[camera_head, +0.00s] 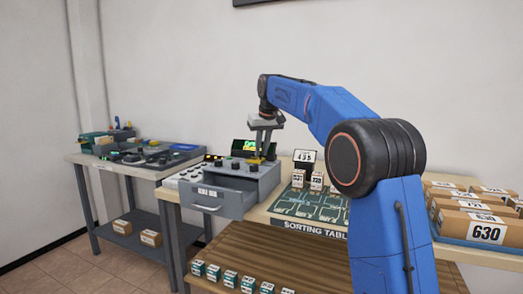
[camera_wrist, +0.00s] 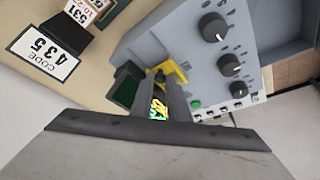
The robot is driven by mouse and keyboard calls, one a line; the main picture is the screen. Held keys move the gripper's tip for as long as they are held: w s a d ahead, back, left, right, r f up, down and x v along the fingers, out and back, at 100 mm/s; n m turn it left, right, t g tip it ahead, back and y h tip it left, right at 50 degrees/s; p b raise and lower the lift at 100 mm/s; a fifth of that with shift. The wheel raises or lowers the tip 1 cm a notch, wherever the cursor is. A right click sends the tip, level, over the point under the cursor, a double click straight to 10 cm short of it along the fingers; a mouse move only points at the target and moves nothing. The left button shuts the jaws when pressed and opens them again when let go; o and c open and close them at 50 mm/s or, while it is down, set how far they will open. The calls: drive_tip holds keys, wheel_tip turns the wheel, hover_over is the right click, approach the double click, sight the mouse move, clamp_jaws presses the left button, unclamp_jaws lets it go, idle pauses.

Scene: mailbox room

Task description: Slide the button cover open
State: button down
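A grey control box (camera_head: 232,184) with a drawer in its front stands on the table. A small yellow part (camera_head: 254,168), perhaps the button cover, is on its top; it also shows in the wrist view as a yellow bracket (camera_wrist: 175,72). My gripper (camera_head: 260,155) points down over the box, close to the yellow part. In the wrist view, my gripper's fingers (camera_wrist: 162,82) are apart, with a lit display (camera_wrist: 158,108) visible between them. The fingertips are beside the yellow bracket; contact is unclear. Any button under it is hidden.
Black knobs (camera_wrist: 214,27) and a green button (camera_wrist: 196,104) are on the box's panel. A code 435 card (camera_head: 305,156) stands right of the box. Boxes (camera_head: 486,232) sit at the far right. A side table (camera_head: 124,163) stands left.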

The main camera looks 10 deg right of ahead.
sight(272, 165)
drive_tip(key=shift+s+d, duration=0.7)
drive_tip(key=shift+d, duration=0.25)
drive_tip(key=shift+s+d, duration=0.7)
drive_tip(key=shift+d, duration=0.25)
drive_tip(key=c, duration=1.7)
unclamp_jaws()
drive_tip(key=v, duration=1.7)
drive_tip(key=shift+r, duration=0.2)
drive_tip(key=shift+s, duration=0.1)
